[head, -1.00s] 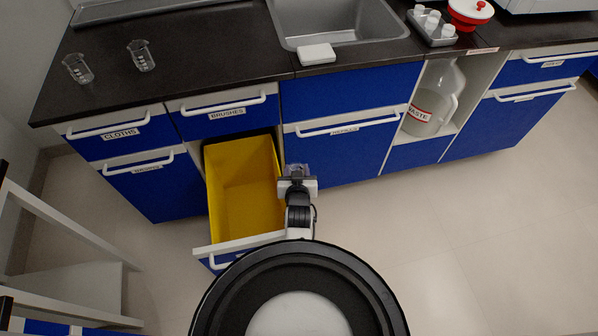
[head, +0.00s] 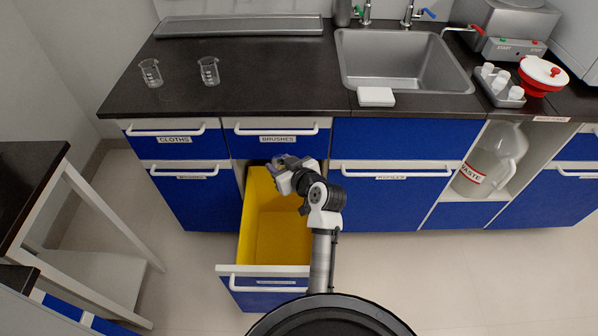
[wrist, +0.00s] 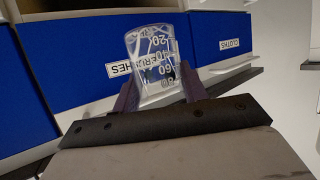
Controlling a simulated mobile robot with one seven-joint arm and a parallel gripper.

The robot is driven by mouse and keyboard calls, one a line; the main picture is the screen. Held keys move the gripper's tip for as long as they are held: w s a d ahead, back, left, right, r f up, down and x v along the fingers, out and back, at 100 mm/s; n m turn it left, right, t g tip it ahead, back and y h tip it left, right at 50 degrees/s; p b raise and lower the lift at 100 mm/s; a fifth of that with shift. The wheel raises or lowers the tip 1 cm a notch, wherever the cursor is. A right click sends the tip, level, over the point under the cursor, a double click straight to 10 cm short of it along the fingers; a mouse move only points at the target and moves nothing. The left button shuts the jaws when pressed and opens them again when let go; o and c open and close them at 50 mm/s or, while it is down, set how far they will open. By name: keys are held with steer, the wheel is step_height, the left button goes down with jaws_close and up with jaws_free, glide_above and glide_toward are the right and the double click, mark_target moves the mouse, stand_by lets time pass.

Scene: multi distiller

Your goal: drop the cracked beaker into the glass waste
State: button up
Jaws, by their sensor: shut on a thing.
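The cracked beaker (wrist: 155,68) is clear glass with white graduation marks and crack-like lines; it shows between the two fingers in the wrist view. My gripper (head: 282,162) is shut on it in the head view, above the far end of the open drawer. The beaker is too small to make out well in the head view. The drawer holds a yellow bin (head: 262,215), which looks empty where visible; its front label is too small to read. My arm hides part of the bin's right side.
Two beakers (head: 150,73) (head: 209,71) stand on the dark counter (head: 280,85). The closed BRUSHES drawer (head: 277,130) is just behind my gripper. A sink (head: 400,60), white block (head: 376,97) and waste jug (head: 490,165) are to the right. A dark-topped table (head: 28,180) stands left.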

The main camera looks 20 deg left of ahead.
steer(key=shift+f+b, duration=2.15)
steer(key=shift+f, duration=0.8)
steer(key=o, duration=1.1)
steer(key=shift+c, duration=0.2)
steer(key=b+v, duration=0.1)
steer(key=v, duration=1.3)
steer(key=shift+w, duration=0.1)
